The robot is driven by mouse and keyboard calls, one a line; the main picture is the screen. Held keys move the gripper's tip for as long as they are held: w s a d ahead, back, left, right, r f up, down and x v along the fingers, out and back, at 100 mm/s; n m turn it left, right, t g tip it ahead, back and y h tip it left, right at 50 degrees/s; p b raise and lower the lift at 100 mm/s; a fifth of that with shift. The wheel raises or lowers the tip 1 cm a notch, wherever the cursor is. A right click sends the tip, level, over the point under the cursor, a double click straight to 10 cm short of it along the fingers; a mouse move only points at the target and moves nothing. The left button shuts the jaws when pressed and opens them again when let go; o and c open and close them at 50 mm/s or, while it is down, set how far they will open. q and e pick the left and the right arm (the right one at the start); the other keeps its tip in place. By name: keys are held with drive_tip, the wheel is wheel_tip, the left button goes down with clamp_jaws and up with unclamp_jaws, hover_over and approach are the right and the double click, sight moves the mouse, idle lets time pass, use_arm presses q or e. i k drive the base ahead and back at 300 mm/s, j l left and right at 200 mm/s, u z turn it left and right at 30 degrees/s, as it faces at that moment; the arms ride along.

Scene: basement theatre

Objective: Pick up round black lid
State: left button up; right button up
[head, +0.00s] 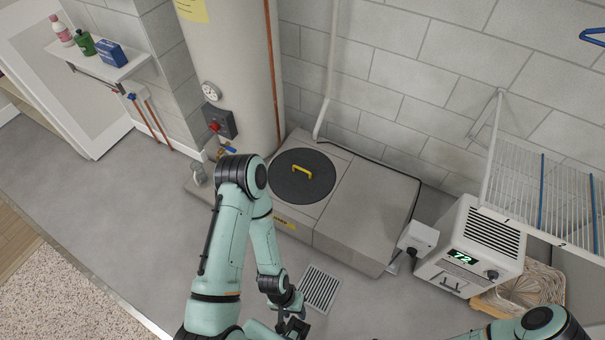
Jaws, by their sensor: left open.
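The round black lid (317,185) lies flat on top of a low grey box unit (366,207) against the wall. It has a yellow handle (302,171) across its middle. My left arm's upper part stands to the left of the lid and overlaps the unit's front left. My left gripper (292,328) is open at the bottom edge of the view, well in front of and below the lid, and partly cut off. It is apart from the lid. My right arm shows only at the bottom right corner, and its gripper is out of view.
A tall tank (232,60) stands behind and left of the lid. A pipe (328,80) runs down the wall to the unit. A dehumidifier (470,245), a basket (525,290) and a wire rack (545,195) are at the right. A floor drain (320,288) lies in front of the unit.

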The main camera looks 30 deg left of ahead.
sight(297, 176)
drive_tip(key=u, duration=0.25)
drive_tip(key=i+j+u, duration=0.15)
drive_tip(key=j+u, duration=0.2)
drive_tip(key=i+j+u, duration=0.15)
drive_tip(key=u, duration=0.15)
drive_tip(key=i+j+u, duration=0.2)
drive_tip(key=u, duration=0.15)
drive_tip(key=i+j+u, duration=0.1)
drive_tip(key=i+j, duration=0.6)
drive_tip(key=i, duration=0.2)
drive_tip(key=j+u, duration=0.05)
